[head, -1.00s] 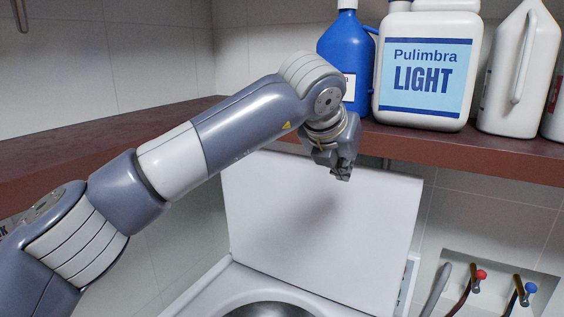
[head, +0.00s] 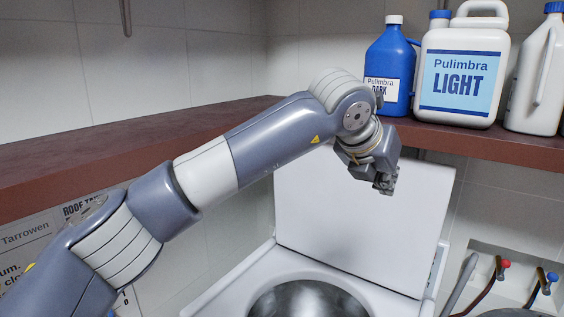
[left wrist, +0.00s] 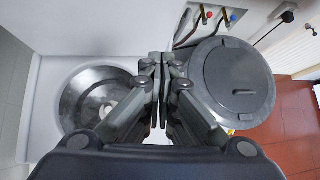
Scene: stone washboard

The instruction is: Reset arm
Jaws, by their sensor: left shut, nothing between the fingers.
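My left arm reaches in from the left in the head view, with my left gripper (head: 386,183) in front of the white upright panel (head: 350,225) below the shelf. In the left wrist view the fingers of my left gripper (left wrist: 161,60) are together with nothing between them. Below it there, a white unit with a round metal basin (left wrist: 95,95) is at the left and a round grey lid (left wrist: 232,80) at the right. My right gripper is in neither view.
A brown shelf (head: 470,141) carries a blue bottle (head: 391,60), a white "Pulimbra LIGHT" canister (head: 462,75) and a white jug (head: 535,85). A red tap (head: 502,266) and a blue tap (head: 549,279) are on the wall at lower right. Reddish floor (left wrist: 295,125) shows in the left wrist view.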

